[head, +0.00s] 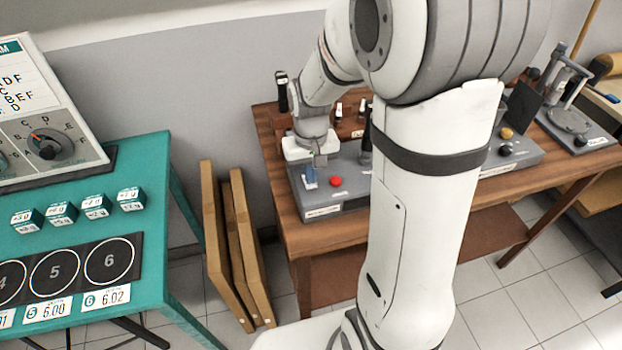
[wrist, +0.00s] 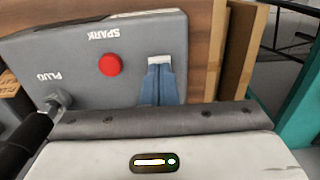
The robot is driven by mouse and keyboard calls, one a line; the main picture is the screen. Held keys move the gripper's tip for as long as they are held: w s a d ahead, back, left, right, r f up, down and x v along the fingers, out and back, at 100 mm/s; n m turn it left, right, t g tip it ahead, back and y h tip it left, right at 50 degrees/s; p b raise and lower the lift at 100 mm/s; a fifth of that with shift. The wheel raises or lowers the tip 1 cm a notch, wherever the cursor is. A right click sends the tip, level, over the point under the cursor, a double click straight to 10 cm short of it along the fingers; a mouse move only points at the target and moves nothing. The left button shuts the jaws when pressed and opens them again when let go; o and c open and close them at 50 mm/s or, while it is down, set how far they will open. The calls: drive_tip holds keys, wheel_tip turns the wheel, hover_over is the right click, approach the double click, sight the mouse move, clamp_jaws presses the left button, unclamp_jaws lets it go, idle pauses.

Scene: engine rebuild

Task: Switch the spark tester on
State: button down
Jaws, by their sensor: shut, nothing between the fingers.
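The spark tester is a grey box (head: 352,197) on the wooden bench in the head view. It fills the upper left of the wrist view (wrist: 40,60), with upside-down SPARK and PLUG lettering. A round red button (head: 336,181) sits on its top; it also shows in the wrist view (wrist: 110,64). My gripper (head: 311,180) is shut and empty, its blue fingers low over the box's left part, left of the button. In the wrist view the fingers (wrist: 159,82) lie right of the button, with a small pale patch at their tips. Whether they touch the box is unclear.
A dark post (head: 366,138) stands behind the tester, and another grey device (head: 515,155) stands farther right. Brown boards (head: 222,245) lean left of the wooden bench. A teal table (head: 160,235) with small blocks stands at left. My arm hides the bench's middle.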

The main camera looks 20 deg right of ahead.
drive_tip(key=shift+f+b, duration=0.3)
drive_tip(key=shift+f, duration=0.15)
drive_tip(key=shift+r, duration=0.1)
drive_tip(key=shift+r+p, duration=2.6)
drive_tip(key=shift+r, duration=0.95)
drive_tip(key=s+r+t+b, duration=0.1)
drive_tip(key=s+r, duration=0.3)
drive_tip(key=s, duration=0.3)
drive_tip(key=s+r+t+b, duration=0.2)
drive_tip(key=s+r, duration=0.1)
drive_tip(key=s, duration=0.4)
drive_tip(key=shift+s+r, duration=0.35)
drive_tip(key=shift+r, duration=0.05)
drive_tip(key=shift+d, duration=0.1)
